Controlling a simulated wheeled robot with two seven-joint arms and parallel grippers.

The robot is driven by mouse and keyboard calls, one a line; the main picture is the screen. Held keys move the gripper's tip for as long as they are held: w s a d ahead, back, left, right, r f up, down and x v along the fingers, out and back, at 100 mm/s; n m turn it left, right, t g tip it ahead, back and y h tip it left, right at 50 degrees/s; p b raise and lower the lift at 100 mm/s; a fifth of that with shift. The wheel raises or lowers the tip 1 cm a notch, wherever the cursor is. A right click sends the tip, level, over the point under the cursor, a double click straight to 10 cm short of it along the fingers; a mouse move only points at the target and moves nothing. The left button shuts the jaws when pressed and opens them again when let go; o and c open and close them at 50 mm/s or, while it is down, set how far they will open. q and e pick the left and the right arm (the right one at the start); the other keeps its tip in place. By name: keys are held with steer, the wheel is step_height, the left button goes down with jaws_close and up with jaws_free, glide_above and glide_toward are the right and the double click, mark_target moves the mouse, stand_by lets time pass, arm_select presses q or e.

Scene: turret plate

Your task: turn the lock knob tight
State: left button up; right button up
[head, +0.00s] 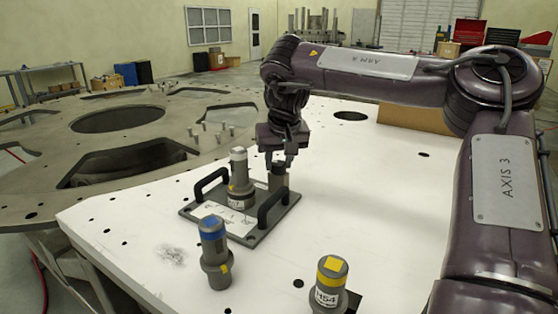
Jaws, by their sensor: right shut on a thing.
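A grey turret plate (262,236) with two black handles lies on the white table. A tall silver-topped cylinder (240,180) stands upright near its middle. The fingertips and the knob's top are small and dark, so the exact grip is hard to see. My left gripper is not in view.
A blue-topped cylinder (214,252) and a yellow-topped cylinder (329,283) stand at the table's front. A large grey ring frame (120,105) with openings lies behind at left. The white table (385,200) is clear right of the plate. My right arm spans the right side.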

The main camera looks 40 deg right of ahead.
steer(key=o, duration=1)
steer(key=shift+r, duration=0.15)
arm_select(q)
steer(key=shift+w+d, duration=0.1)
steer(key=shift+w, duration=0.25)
arm_select(e)
steer(key=v, duration=0.7)
steer(key=shift+r, duration=0.3)
steer(key=shift+s, duration=0.1)
